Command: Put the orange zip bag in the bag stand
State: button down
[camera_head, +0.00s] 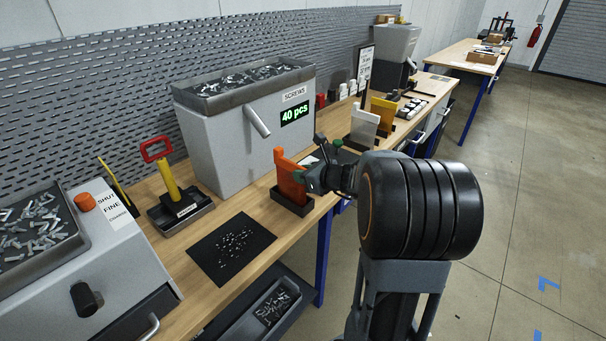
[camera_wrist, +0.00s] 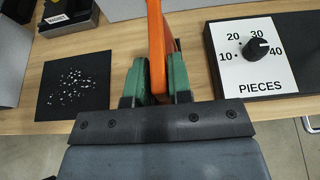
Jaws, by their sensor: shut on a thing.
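The orange zip bag (camera_head: 289,176) stands upright at the bench's front edge, just above or inside a small dark bag stand (camera_head: 292,204). Its lower end is hidden by the stand's front wall, so I cannot tell how deep it sits. My gripper (camera_head: 313,180) reaches in from the right and is shut on the bag's side. In the wrist view, the green fingertips of my gripper (camera_wrist: 159,84) pinch the orange bag (camera_wrist: 157,45) between them. The stand cannot be made out in the wrist view.
A grey screw dispenser (camera_head: 245,135) reading 40 pcs stands behind the bag. A black mat with small screws (camera_head: 232,247) lies to the left. White (camera_head: 363,125) and yellow (camera_head: 383,113) upright bags stand farther along. A PIECES dial panel (camera_wrist: 254,58) is at the wrist view's right.

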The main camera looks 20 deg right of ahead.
jog(key=shift+f, duration=0.3)
jog(key=c, duration=1)
grip_release()
jog(key=shift+o, duration=0.2)
jog(key=v, duration=1.4)
jog(key=shift+w, duration=0.1)
